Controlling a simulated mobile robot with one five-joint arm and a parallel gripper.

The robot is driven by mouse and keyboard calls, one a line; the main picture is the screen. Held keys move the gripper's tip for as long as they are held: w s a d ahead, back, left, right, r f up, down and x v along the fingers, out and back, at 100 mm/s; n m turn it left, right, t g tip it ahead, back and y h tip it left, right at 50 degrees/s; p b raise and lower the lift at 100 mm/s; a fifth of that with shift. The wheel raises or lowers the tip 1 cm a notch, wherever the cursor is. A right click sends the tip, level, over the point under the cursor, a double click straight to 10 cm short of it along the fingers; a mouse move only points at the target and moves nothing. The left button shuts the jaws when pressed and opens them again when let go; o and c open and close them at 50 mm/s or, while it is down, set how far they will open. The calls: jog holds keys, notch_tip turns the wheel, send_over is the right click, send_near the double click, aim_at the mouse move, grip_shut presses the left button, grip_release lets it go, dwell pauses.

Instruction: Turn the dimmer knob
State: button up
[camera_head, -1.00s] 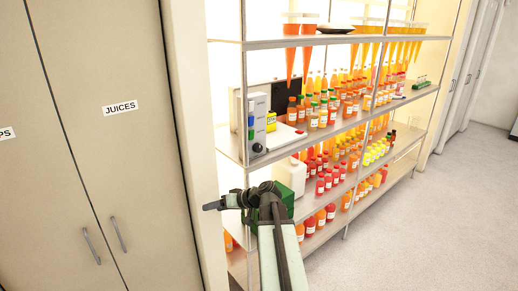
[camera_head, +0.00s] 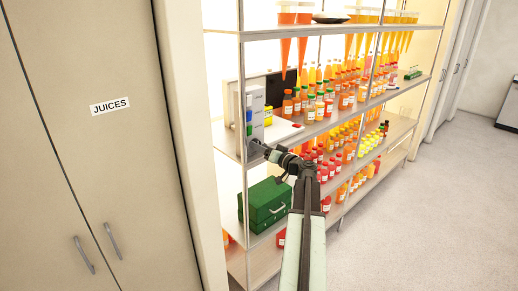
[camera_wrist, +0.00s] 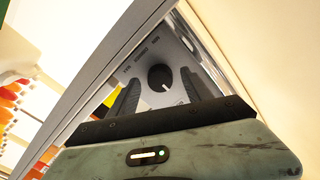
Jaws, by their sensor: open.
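The dimmer knob (camera_wrist: 159,75) is round and black with a white pointer mark. It sits on a grey metal panel (camera_wrist: 134,66) with small printed labels. In the wrist view its pointer mark points toward the lower right. My gripper (camera_head: 261,149) is open, with its two dark fingers on either side of the knob in the wrist view and clear gaps between. I cannot tell how far the fingertips are from the panel. In the head view the gripper is at the lower end of the grey control box (camera_head: 255,105) and mostly hides the knob.
Shelf edges (camera_head: 340,115) run close to my gripper. Many juice bottles (camera_head: 345,95) stand to the right. A green case (camera_head: 265,204) rests on the shelf below. Closed cabinets (camera_head: 90,170) stand at the left. The floor (camera_head: 430,220) at the right is clear.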

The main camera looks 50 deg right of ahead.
jog(key=shift+w+d, duration=0.1)
jog(key=shift+w, duration=0.2)
grip_shut()
jog(key=shift+m, duration=0.3)
